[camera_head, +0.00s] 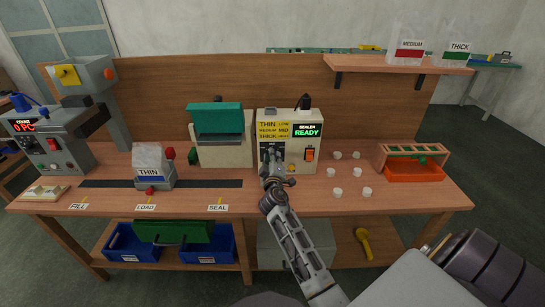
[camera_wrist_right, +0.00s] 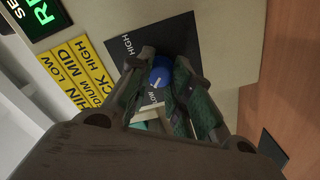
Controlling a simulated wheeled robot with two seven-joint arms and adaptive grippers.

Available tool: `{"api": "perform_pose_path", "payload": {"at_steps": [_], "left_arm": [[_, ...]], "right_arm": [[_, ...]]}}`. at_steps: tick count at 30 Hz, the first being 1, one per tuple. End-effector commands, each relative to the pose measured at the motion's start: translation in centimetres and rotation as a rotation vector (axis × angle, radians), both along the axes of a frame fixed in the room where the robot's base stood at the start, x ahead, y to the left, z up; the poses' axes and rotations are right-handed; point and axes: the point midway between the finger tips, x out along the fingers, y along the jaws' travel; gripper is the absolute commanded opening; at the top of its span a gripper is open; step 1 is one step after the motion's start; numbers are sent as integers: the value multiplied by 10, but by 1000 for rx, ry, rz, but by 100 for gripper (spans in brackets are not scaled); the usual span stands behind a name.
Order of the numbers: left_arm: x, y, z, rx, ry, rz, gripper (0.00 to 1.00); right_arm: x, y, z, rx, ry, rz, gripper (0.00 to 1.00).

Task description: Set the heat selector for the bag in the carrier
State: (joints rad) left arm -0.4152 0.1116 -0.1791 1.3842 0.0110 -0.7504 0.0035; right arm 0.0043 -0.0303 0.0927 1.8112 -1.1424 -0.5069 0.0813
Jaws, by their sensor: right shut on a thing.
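The bag (camera_head: 149,162) in the carrier (camera_head: 155,182) reads THIN and stands upright at the LOAD mark. The sealer control box (camera_head: 290,150) shows a green READY display and a yellow chart (camera_head: 272,130) pairing THIN with LOW, MEDIUM with MID and THICK with HIGH. My right gripper (camera_head: 271,158) is at the front of this box. In the right wrist view its fingers are shut on the blue heat selector knob (camera_wrist_right: 161,76), on a dark plate (camera_wrist_right: 142,48) with HIGH and LOW labels. The fingers partly cover the plate; the exact setting is unclear. My left gripper is not in view.
An orange switch (camera_head: 309,154) sits right of my gripper on the box. The teal-topped sealer (camera_head: 217,135) stands to its left. Several white cups (camera_head: 338,191) and an orange tray (camera_head: 413,170) are on the right. MEDIUM and THICK bags are on the shelf (camera_head: 398,63).

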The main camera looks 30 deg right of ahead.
Motion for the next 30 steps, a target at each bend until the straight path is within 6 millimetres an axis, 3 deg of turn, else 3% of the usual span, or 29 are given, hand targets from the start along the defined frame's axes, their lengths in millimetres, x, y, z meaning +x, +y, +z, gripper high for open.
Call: {"api": "perform_pose_path", "payload": {"at_steps": [12, 29, 30], "left_arm": [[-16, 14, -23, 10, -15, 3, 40], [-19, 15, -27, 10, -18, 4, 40], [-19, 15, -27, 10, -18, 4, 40]], "right_arm": [[0, 1, 1, -212, 129, 3, 0], [0, 1, 0, -244, 149, 3, 0], [0, 1, 0, -244, 149, 3, 26]]}}
